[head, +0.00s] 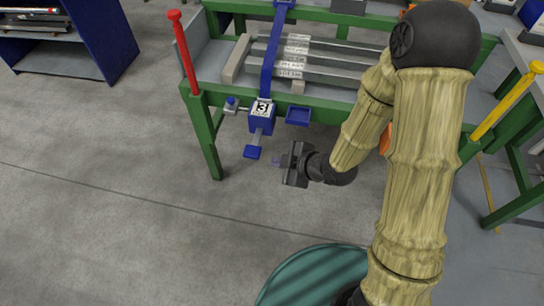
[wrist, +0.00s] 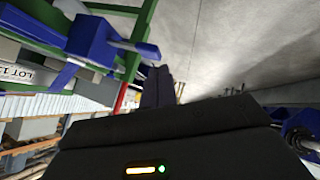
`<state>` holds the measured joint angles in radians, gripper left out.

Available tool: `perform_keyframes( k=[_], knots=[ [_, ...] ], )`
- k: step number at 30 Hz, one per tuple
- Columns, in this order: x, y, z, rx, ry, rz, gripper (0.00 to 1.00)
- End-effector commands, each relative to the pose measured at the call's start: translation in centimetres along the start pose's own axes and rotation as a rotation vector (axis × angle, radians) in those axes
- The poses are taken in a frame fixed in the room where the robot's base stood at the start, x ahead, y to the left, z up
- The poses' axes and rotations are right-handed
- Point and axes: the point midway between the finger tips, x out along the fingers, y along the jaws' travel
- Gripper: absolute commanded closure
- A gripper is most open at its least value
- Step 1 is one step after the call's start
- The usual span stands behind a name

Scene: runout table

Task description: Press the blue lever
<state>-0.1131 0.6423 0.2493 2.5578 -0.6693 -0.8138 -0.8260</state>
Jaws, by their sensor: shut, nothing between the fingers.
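The blue lever (head: 252,152) hangs below a blue box marked 3 (head: 262,116) on the front of the green-framed table. It has a grey arm and a flat blue end pad. In the wrist view, the blue lever's pad (wrist: 148,50) shows just beyond and to the left of my fingers, with the blue box (wrist: 92,40) farther left. My gripper (head: 276,161) is to the right of the pad and slightly lower in the head view, apart from it. The fingers of my gripper (wrist: 158,86) are shut and empty.
The green-framed table (head: 330,103) holds several labelled metal bars (head: 320,70) under a blue strap. A small blue tray (head: 298,116) and a blue knob (head: 231,103) flank the box. A red post (head: 183,52) and a yellow post (head: 508,101) stand at the corners.

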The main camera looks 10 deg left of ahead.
Motion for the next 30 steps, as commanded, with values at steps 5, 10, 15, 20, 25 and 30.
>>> perform_keyframes(
  k=[5,10,15,20,25,30],
  knots=[
    [-2.8,2.1,3.2,0.152,-0.184,0.036,1.0],
    [-9.0,4.1,7.7,0.49,-0.457,0.135,1.0],
    [-16.4,3.9,10.0,0.924,-0.663,0.271,1.0],
    [-21.8,2.1,9.9,1.322,-0.759,0.375,1.0],
    [-24.0,0.6,9.1,1.541,-0.787,0.412,1.0],
    [-24.2,0.4,9.0,1.565,-0.792,0.412,1.0]
  ],
)
